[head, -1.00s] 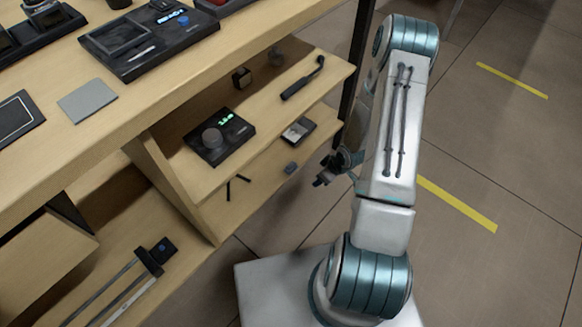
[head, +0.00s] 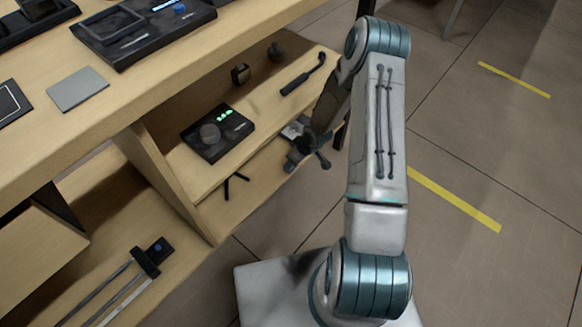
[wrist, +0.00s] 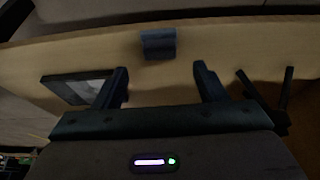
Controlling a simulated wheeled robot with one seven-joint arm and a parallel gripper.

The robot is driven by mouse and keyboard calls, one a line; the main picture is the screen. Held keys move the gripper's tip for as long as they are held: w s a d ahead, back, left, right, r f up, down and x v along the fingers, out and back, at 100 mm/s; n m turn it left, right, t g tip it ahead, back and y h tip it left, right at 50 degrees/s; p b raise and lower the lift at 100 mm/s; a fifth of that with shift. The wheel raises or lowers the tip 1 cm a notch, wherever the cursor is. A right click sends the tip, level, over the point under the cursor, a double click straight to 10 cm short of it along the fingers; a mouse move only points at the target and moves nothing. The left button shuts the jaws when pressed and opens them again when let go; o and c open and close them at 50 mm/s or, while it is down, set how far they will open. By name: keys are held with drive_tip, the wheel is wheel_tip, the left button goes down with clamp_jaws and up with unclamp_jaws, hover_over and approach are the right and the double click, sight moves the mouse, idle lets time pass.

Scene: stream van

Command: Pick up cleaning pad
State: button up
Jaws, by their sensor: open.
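A small blue-grey block, which looks like the cleaning pad (wrist: 158,44), lies on the lower wooden shelf in the wrist view. It sits ahead of my gripper (wrist: 160,72), roughly centred between the fingertips and just beyond them. The jaws are open, with nothing between them. In the head view my gripper (head: 306,150) is at the lower shelf's front edge, and I cannot make out the block apart from the dark fingers there.
A dark shallow tray (wrist: 78,88) lies close by the left finger in the wrist view, and a small black tripod (wrist: 268,98) by the right. The upper shelf (head: 262,112) above holds a black device with a knob (head: 217,132) and a black-handled tool (head: 303,76).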

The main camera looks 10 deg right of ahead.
drive_tip(key=b+x, duration=0.1)
drive_tip(key=x, duration=0.4)
drive_tip(key=shift+s+d, duration=0.1)
drive_tip(key=shift+s, duration=0.05)
drive_tip(key=c, duration=1)
drive_tip(key=shift+c, duration=0.3)
drive_tip(key=shift+r, duration=0.1)
